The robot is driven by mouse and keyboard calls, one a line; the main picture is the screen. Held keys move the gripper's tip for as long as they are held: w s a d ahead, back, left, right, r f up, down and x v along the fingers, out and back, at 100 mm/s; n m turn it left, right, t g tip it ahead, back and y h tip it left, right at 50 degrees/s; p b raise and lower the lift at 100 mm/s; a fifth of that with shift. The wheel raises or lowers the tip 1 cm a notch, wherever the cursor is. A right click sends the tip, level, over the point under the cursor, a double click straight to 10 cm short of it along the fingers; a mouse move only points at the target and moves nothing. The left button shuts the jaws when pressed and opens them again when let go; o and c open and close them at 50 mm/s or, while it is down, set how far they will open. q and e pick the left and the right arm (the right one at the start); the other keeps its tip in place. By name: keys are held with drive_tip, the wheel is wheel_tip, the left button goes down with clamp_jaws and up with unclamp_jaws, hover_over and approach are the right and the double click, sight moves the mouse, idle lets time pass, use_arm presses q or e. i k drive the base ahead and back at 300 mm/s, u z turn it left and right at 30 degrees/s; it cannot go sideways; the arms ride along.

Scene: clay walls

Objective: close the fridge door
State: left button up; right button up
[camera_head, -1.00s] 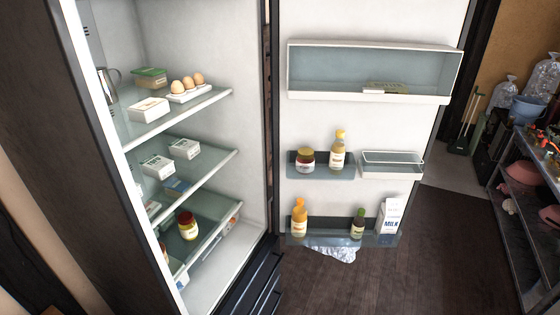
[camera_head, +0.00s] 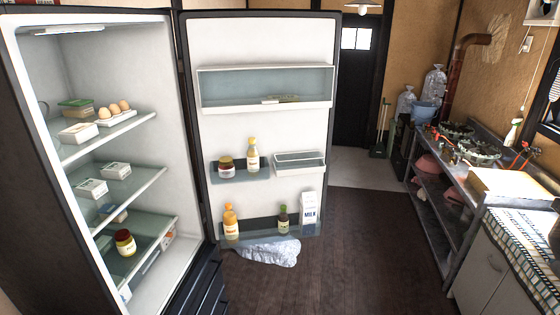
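The fridge (camera_head: 185,250) stands at the left with its inside facing me. Its glass shelves hold an egg tray, several cartons and a jar. The fridge door (camera_head: 262,130) is wide open, swung out to the right of the cabinet, with its inner face toward me. Its racks hold a jar, several bottles and a milk carton (camera_head: 308,208). The door's free edge (camera_head: 334,120) is at its right side. Neither of my grippers shows in the head view, so I cannot see whether they are open or shut.
A clear plastic bag (camera_head: 268,252) lies on the floor below the door. Dark wooden floor (camera_head: 350,250) is free to the door's right. A metal shelf counter (camera_head: 440,190) and a white cabinet (camera_head: 500,265) line the right side. A dark door (camera_head: 357,85) is at the back.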

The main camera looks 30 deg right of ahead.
sight(226, 40)
drive_tip(key=k, duration=1)
drive_tip(key=z, duration=1.5)
drive_tip(key=i, duration=6.1)
drive_tip(key=u, duration=4.2)
